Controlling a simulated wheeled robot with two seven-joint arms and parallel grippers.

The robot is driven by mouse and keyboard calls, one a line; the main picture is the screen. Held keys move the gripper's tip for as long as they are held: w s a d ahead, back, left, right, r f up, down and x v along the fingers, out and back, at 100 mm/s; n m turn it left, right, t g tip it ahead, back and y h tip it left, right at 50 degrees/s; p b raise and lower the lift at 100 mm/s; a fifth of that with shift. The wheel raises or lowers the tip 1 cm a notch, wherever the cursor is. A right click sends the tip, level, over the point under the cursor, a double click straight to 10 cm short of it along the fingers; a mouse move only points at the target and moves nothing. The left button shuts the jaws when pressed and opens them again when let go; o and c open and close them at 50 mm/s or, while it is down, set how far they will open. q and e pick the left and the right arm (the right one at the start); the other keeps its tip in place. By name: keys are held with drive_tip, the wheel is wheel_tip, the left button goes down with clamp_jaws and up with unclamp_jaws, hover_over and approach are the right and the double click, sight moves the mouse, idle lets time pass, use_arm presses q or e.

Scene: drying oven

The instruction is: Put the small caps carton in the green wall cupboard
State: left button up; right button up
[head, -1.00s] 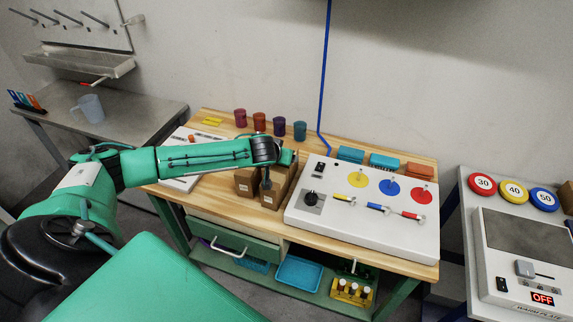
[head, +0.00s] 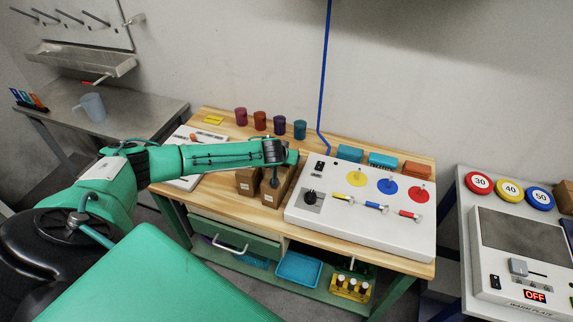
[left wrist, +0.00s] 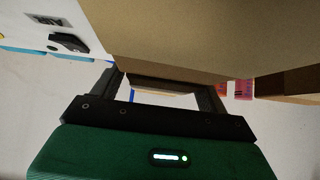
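Two brown cartons stand side by side on the wooden bench in the head view: a left carton (head: 246,184) and a right carton (head: 270,198). I cannot read which one is the small caps carton. My left gripper (head: 274,182) points down at the cartons, its dark finger in front of part of the right one. In the left wrist view a large brown carton face (left wrist: 200,38) hides the fingertips; the gripper's fingers (left wrist: 165,85) are spread, with bright background between them. Contact is unclear. The green wall cupboard and my right gripper are not in view.
A white panel with coloured discs (head: 365,215) stands close to the right of the cartons. Several coloured cups (head: 279,125) line the bench's back. A white device (head: 185,140) lies left of the cartons. A blue cable (head: 325,80) runs down the wall.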

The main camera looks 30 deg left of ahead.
use_arm(q)
drive_tip(key=c, duration=1.1)
